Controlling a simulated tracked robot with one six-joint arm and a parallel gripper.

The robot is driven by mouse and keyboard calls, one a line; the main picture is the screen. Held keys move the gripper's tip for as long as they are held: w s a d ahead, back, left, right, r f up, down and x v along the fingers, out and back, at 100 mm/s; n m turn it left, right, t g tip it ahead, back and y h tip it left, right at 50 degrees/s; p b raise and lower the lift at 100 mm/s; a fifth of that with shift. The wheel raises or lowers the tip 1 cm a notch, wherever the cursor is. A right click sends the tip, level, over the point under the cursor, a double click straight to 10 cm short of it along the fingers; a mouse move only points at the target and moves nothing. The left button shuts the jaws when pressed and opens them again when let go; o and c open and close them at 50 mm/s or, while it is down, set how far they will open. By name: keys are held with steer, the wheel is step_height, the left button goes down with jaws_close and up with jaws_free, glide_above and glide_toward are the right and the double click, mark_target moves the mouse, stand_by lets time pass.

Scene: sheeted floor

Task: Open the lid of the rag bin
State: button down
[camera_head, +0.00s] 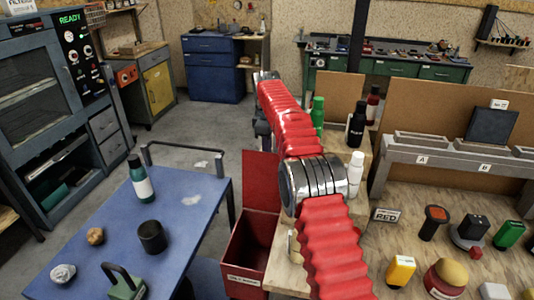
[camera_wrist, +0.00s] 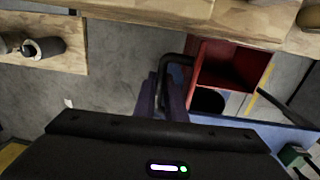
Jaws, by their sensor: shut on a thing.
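The rag bin is the open-topped red box (camera_head: 246,255) between the blue cart and the wooden bench. Its red lid (camera_head: 261,175) stands upright at the bin's far side, and the mouth is uncovered. In the wrist view the bin's red inside (camera_wrist: 232,65) shows, with a dark round patch below it. My gripper (camera_wrist: 164,100) is shut on a black bar (camera_wrist: 177,60) beside the bin. The bar looks like a handle, but I cannot tell how it joins the lid. In the head view my red-sleeved arm hides most of the gripper.
The blue cart (camera_head: 185,210) at left carries a bottle, a dark cup and small items; its black rail (camera_head: 185,147) rises behind. The wooden bench (camera_head: 372,275) at right holds bottles and several tools.

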steer(key=shift+w+a+r, duration=0.1)
steer(key=shift+a+r, duration=0.05)
steer(key=shift+r, duration=0.1)
steer(key=c, duration=2.2)
jaws_free()
steer(key=o, duration=0.4)
steer(key=shift+f, duration=0.15)
steer(key=shift+s, duration=0.2)
